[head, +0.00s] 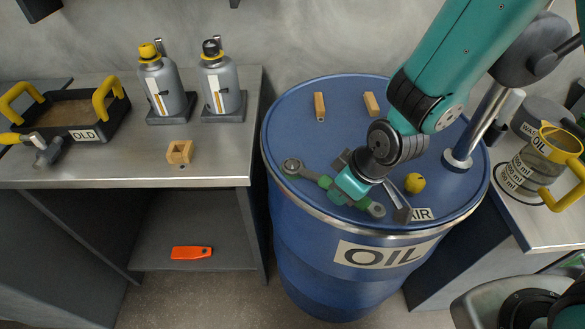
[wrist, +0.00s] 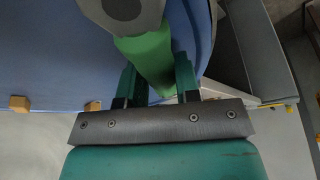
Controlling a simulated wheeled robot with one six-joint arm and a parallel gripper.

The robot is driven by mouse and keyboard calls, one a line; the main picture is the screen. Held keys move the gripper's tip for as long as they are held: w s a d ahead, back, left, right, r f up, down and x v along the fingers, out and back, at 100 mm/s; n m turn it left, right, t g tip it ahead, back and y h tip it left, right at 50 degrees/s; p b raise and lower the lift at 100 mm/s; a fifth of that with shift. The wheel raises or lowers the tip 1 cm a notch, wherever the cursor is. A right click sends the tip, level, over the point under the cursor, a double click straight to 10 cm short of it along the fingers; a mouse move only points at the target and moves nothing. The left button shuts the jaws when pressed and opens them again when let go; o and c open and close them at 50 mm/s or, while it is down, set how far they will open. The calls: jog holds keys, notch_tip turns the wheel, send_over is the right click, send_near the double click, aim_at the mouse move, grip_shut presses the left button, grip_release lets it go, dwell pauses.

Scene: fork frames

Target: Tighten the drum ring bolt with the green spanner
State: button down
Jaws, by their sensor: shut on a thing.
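The green spanner (head: 326,183) lies over the front part of the blue oil drum's lid (head: 300,130). One grey end is at the lid's left edge, the other near the front rim. My gripper (head: 340,194) is shut on its green handle. In the wrist view the green handle (wrist: 148,58) passes between my two fingers (wrist: 156,88), with a grey spanner end (wrist: 125,10) above. The silver drum ring (head: 300,206) runs around the lid's edge. I cannot make out the ring bolt or whether a spanner end sits on it.
A yellow knob (head: 414,183) and two wooden blocks (head: 320,106) (head: 371,104) are on the lid. The left bench holds two grey bottles (head: 162,85) (head: 222,85), a black tray (head: 95,130) and a hammer (head: 45,148). A measuring jug (head: 530,175) stands at right.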

jog(key=shift+w+d+n, duration=0.4)
jog(key=shift+w+n, duration=0.2)
jog(key=shift+n, duration=0.1)
dwell(0.4)
jog(key=c, duration=1.4)
grip_release()
grip_shut()
jog(key=shift+w+d+g, duration=0.15)
jog(key=shift+d+g, duration=0.05)
jog(key=shift+g, duration=0.1)
jog(key=shift+r+p, duration=0.9)
jog(key=shift+r, duration=0.3)
notch_tip(320, 180, up, 7)
jog(key=p, duration=0.5)
jog(key=shift+f, duration=0.15)
dwell(0.9)
